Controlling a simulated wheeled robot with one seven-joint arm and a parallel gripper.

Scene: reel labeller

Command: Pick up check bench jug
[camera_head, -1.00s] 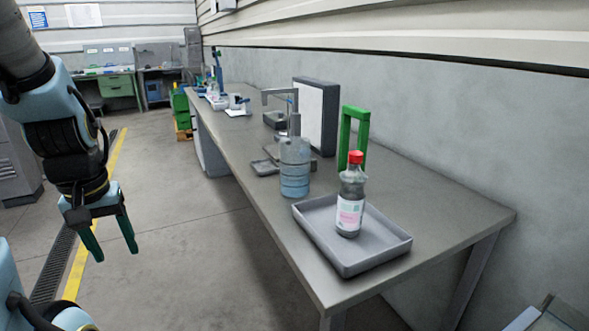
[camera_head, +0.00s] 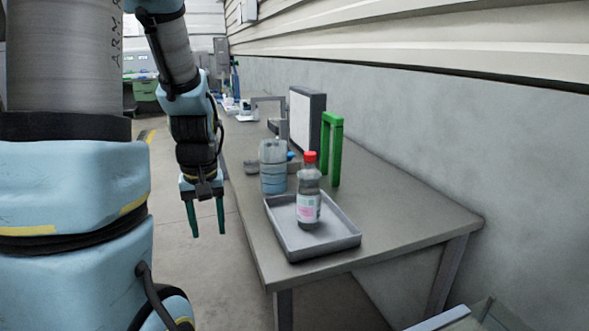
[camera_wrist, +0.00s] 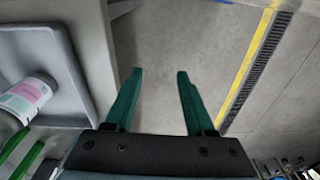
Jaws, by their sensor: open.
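A clear jug-like container with bluish contents (camera_head: 273,168) stands upright on the grey bench (camera_head: 405,200), just behind a grey tray. A bottle with a red cap and a pink-and-white label (camera_head: 308,205) stands in the tray (camera_head: 345,240). My gripper (camera_head: 207,232) hangs fingers down to the left of the bench, apart from both vessels. Its green fingers are spread and empty. In the wrist view, the gripper (camera_wrist: 159,72) is over bare floor. The bottle (camera_wrist: 28,100) and tray (camera_wrist: 75,75) show at the left there; the jug cannot be made out.
A green upright frame (camera_head: 332,150) and a dark-edged white panel (camera_head: 303,118) stand behind the vessels. A wall (camera_head: 420,120) runs along the bench's right side. The floor (camera_head: 228,270) left of the bench is clear. A drain and yellow line (camera_wrist: 262,50) cross it.

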